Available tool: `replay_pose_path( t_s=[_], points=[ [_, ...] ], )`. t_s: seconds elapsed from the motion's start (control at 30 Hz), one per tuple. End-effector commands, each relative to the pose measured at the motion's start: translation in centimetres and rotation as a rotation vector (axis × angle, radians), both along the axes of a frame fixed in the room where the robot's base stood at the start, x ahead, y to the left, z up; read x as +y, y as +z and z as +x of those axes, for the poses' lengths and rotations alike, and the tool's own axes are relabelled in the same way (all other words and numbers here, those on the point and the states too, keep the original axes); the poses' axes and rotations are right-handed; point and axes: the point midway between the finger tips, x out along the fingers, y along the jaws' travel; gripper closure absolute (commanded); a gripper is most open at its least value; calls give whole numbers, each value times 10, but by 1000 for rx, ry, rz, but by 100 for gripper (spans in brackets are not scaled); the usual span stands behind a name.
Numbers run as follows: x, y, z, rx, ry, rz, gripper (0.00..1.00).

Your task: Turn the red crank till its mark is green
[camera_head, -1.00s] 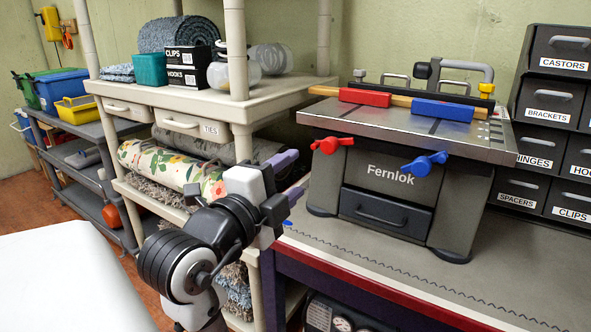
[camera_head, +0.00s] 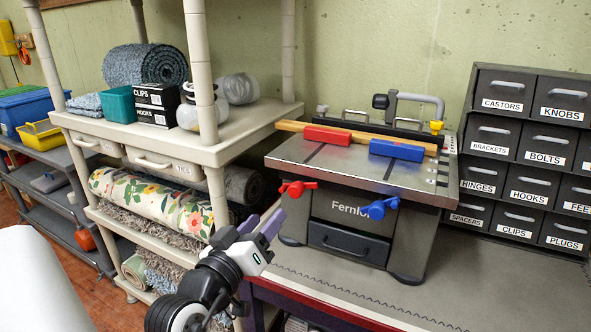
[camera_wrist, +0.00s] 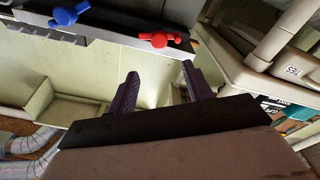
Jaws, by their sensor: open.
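The red crank (camera_head: 297,188) is a small winged knob on the front left of the grey Fernlok bench machine (camera_head: 330,207). It also shows at the top of the wrist view (camera_wrist: 159,40). A blue crank (camera_head: 379,208) sits to its right on the same front. A red block (camera_head: 327,135) and a blue block (camera_head: 397,149) lie along a wooden strip on the machine's top. My gripper (camera_head: 262,222) is open and empty, below and left of the red crank and apart from it. Its two fingers point toward the crank in the wrist view (camera_wrist: 160,72). I cannot make out the mark's colour.
A cream shelf (camera_head: 225,148) with rolled rugs and boxes stands close left of my gripper. Labelled drawers (camera_head: 524,150) stand right of the machine. The workbench (camera_head: 470,285) is clear in front of the machine and at its right.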

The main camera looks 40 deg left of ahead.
Motion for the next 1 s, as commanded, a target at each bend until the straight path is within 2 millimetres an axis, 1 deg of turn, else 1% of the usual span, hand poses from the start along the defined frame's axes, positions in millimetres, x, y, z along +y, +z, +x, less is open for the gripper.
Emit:
replay_pose_path(
  t_s=[0.03,0.4,0.5,0.6,0.7,0.8,0.93,1.0],
  points=[
    [-1,8,1,-27,-7,-130,50],
    [-9,7,-1,-267,-33,-1143,50],
    [-12,6,-3,-327,-32,-1382,50],
    [-14,4,-4,-379,-29,-1568,50],
    [-15,3,-6,-415,-27,-1691,50],
    [-16,1,-6,-433,-27,-1753,50],
    [-14,1,1,-438,-28,-1773,50],
    [-11,1,10,-438,-29,-1772,50]
  ],
)
